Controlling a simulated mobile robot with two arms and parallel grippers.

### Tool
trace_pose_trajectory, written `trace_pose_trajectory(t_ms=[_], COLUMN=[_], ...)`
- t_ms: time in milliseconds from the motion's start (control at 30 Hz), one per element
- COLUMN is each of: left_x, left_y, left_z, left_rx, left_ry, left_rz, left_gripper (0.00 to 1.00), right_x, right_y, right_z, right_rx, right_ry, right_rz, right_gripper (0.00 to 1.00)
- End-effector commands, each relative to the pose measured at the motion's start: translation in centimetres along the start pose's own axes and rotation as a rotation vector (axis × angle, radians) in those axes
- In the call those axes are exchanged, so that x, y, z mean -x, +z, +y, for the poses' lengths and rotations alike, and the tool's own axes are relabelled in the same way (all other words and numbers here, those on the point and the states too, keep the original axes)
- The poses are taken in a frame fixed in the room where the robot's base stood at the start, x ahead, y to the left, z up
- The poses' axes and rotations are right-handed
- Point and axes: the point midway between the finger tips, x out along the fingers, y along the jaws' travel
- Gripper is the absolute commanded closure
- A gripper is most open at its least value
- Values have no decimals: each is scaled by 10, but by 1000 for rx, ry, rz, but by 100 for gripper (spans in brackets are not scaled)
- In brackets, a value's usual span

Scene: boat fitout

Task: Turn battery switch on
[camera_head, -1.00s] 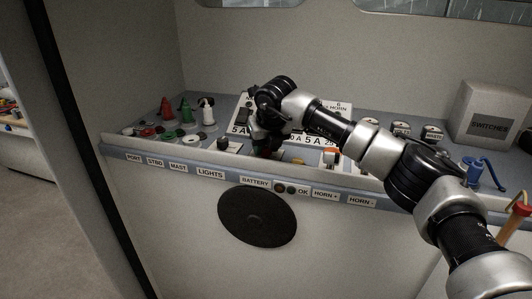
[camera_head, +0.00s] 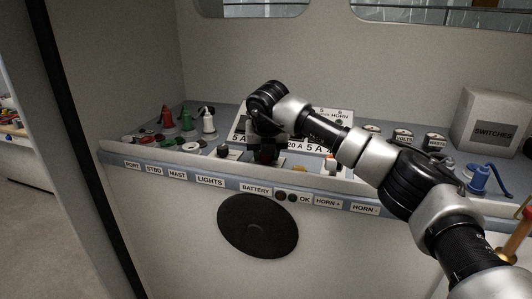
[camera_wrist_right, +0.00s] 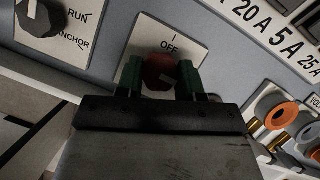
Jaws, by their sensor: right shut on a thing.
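The battery switch is a red knob (camera_wrist_right: 160,70) on a white plate (camera_wrist_right: 188,47) marked "I" and "OFF" in the right wrist view. My right gripper (camera_wrist_right: 160,80) has its green fingers on either side of the knob and is shut on it. A pale mark shows on the knob; which position it points to is hard to tell. In the head view my right gripper (camera_head: 265,157) reaches down to the console above the "BATTERY" label (camera_head: 255,189) and mostly hides the switch. My left gripper is not in view.
A black "RUN/ANCHOR" knob (camera_wrist_right: 40,16) is beside the switch, and orange-ringed sockets (camera_wrist_right: 282,116) are on the other side. Red, green and white lights (camera_head: 187,119) stand at the console's left. A "SWITCHES" box (camera_head: 490,122) and blue crank (camera_head: 488,179) are at right.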

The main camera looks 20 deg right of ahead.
Motion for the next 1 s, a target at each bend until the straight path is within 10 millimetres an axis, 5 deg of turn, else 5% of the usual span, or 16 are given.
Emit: trace_pose_trajectory(t_ms=[67,100,233,633,1000], left_x=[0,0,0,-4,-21], left_y=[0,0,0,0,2], left_z=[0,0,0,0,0], left_rx=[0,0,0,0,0], left_ry=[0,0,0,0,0], left_rz=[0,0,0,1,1], left_gripper=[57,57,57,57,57], right_x=[3,3,2,10,81], right_y=[2,2,2,1,0], right_z=[0,0,0,0,0], right_rx=[-3,-3,-2,0,0], right_ry=[2,2,2,1,2], right_rz=[-7,-7,-5,-4,-7], right_gripper=[86,57,38,38,38])
